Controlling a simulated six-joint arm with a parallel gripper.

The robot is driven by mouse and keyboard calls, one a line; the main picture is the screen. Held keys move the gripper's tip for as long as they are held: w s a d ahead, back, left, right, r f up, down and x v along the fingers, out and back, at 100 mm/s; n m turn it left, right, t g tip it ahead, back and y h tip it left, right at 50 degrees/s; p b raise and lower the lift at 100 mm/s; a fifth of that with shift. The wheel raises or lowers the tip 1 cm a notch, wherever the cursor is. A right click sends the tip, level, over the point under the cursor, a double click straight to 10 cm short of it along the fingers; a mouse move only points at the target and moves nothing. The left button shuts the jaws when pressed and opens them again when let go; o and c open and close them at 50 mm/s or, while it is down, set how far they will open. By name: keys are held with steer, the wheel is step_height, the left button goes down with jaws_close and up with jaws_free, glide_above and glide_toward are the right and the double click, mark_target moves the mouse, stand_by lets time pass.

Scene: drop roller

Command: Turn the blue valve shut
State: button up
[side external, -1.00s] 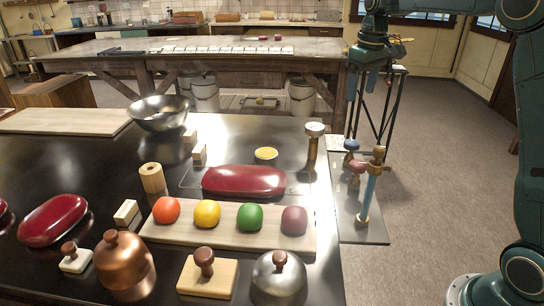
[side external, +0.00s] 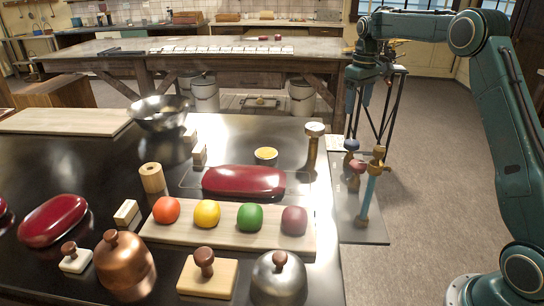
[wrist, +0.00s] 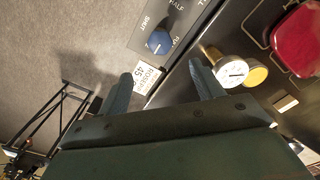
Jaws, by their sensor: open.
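The blue valve (side external: 351,145) stands on the grey plate (side external: 362,232) at the table's right edge. In the wrist view the blue valve (wrist: 158,43) is a round knob with a pale mark, beside printed lettering that includes "SHUT". My gripper (side external: 358,102) is above the blue valve in the side view, fingers pointing down. In the wrist view my gripper (wrist: 160,68) has its fingers wide apart, with the knob beyond the gap between the tips. Nothing is between the fingers, and they appear apart from the knob.
A brass post with a pale round top (side external: 314,145) is to the left.

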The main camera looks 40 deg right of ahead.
mark_target(352, 141)
step_height(352, 141, down, 13)
steer(key=shift+r, duration=0.2)
stand_by(0.4)
steer(key=c, duration=1)
